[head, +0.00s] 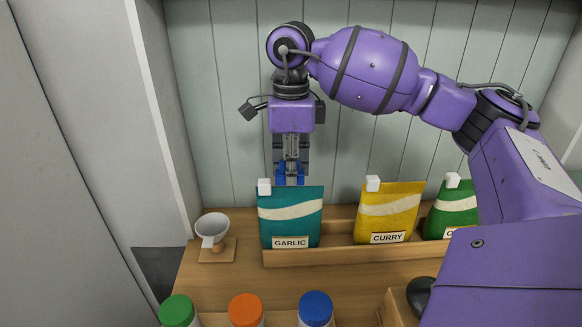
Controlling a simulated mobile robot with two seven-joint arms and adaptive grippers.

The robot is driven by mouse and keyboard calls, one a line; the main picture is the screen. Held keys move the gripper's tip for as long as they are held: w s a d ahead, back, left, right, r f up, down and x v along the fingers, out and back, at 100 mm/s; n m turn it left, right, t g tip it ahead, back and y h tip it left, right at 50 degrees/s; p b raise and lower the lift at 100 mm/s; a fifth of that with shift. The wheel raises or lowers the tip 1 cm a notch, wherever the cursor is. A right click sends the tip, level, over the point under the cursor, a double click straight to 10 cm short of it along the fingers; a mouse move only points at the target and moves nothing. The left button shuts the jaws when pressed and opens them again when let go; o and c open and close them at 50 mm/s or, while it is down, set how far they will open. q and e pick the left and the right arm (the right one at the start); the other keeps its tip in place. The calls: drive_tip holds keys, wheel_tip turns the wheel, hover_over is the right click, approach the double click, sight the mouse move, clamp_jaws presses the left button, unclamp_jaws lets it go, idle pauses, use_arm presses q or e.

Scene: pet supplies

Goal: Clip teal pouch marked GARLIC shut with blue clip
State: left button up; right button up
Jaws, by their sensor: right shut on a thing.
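The teal pouch marked GARLIC (290,228) stands upright in a wooden rack, with a pale wavy band and a white block at its top left corner. My right gripper (290,178) points down just above the pouch's top edge, shut on the blue clip (300,180). Blue parts of the clip show at the fingertips, and the fingers hide the rest. I cannot tell whether the clip touches the pouch's top edge. My left gripper is not in view.
A yellow CURRY pouch (387,217) and a green pouch (452,211) stand right in the wooden rack (330,255). A white cup (212,229) sits at left. Green (177,310), orange (246,309) and blue (315,307) lids line the front. Side walls flank the shelf.

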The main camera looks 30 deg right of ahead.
drive_tip(key=shift+f, duration=0.45)
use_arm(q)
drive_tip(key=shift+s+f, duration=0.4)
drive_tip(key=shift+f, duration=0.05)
use_arm(e)
drive_tip(key=shift+f, duration=0.1)
use_arm(q)
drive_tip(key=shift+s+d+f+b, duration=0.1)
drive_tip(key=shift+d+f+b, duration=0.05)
drive_tip(key=shift+b, duration=0.2)
use_arm(e)
drive_tip(key=shift+f, duration=0.75)
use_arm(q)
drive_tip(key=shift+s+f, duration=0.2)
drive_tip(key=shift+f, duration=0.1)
use_arm(e)
drive_tip(key=shift+f, duration=0.4)
drive_tip(key=o, duration=0.9)
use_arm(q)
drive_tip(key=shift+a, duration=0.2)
use_arm(e)
drive_tip(key=shift+r, duration=0.1)
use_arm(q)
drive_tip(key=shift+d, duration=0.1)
use_arm(e)
wheel_tip(320, 180, up, 12)
drive_tip(key=shift+f, duration=0.1)
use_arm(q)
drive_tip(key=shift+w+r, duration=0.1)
